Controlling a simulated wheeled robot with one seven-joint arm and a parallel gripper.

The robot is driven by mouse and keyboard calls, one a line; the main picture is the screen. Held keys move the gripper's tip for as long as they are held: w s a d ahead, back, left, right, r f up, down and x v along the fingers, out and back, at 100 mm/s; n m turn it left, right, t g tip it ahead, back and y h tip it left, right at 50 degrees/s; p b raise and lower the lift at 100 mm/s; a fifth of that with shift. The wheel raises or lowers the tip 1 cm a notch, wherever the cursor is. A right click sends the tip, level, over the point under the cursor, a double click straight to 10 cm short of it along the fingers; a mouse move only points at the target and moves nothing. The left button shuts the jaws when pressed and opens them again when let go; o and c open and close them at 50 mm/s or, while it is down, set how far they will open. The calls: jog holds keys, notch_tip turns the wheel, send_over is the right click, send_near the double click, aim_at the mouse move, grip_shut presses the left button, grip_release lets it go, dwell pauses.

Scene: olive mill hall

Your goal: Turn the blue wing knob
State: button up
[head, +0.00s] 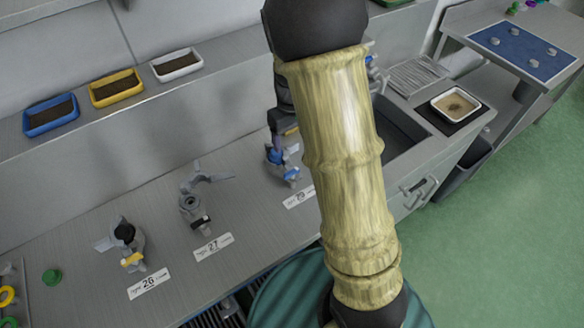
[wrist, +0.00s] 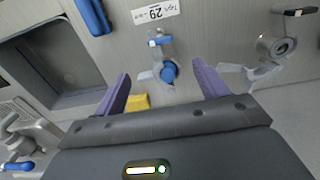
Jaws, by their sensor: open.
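The blue wing knob (wrist: 169,72) is on a small grey fitting above the label 29, with grey wings beside its round blue centre. In the wrist view my gripper (wrist: 160,73) is open, and the knob shows between its two purple fingers. They look apart from it; their height above it is hard to tell. A small blue-tipped lever (wrist: 154,43) sits on the same fitting, on the label's side. In the head view the blue knob (head: 275,156) shows left of my arm, which hides much of the gripper.
Fitting 27 (head: 190,203) with a black lever and fitting 26 (head: 124,234) with a yellow lever stand to the left. A yellow block (wrist: 138,102) shows beside a finger. A sink (wrist: 52,62) is close by. Blue, yellow and white trays line the ledge.

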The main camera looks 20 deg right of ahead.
aim_at(292, 171)
notch_tip(292, 171, down, 14)
jog(key=shift+f+p, duration=0.25)
jog(key=shift+p, duration=0.6)
jog(key=c, duration=1)
